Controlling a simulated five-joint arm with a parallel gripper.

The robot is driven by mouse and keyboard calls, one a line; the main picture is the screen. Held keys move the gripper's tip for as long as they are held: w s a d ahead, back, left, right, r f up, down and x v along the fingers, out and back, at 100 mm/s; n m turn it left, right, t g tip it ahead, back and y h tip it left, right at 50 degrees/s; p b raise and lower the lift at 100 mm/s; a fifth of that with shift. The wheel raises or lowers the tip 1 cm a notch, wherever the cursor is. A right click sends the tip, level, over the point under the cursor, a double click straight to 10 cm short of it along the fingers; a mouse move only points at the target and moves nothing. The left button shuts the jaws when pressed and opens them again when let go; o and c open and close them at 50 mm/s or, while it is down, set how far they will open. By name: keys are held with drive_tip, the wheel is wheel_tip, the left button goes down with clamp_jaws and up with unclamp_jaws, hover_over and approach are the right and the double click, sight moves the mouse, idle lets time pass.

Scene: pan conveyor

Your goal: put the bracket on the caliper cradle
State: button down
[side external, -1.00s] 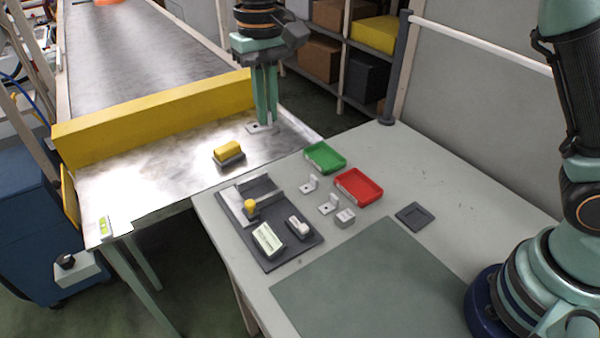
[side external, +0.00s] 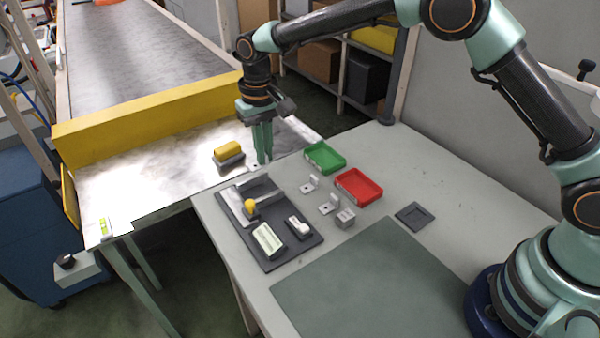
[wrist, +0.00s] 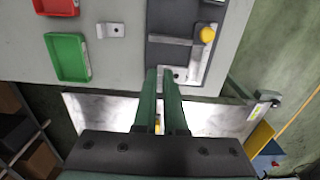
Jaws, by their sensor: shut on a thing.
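My gripper (side external: 264,161) is shut on a small pale metal bracket (side external: 254,164), over the near right part of the shiny conveyor plate. In the wrist view the bracket (wrist: 180,73) shows at the fingertips (wrist: 161,72), partly hidden by them. The dark board (side external: 284,256) on the bench, which seems to be the caliper cradle, carries metal rails (side external: 261,188) and a yellow knob (side external: 250,206). It lies in front of my gripper, to the lower side of the picture. The knob also shows in the wrist view (wrist: 207,34).
A green tray (side external: 325,157) and a red tray (side external: 359,186) stand right of the board. The green mat (side external: 370,285) is clear.

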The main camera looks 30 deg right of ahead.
sight(268, 192)
wheel_tip(268, 192, down, 8)
drive_tip(key=shift+f, duration=0.1)
idle(0.4)
drive_tip(key=c, duration=1)
unclamp_jaws()
drive_tip(key=shift+f, duration=0.1)
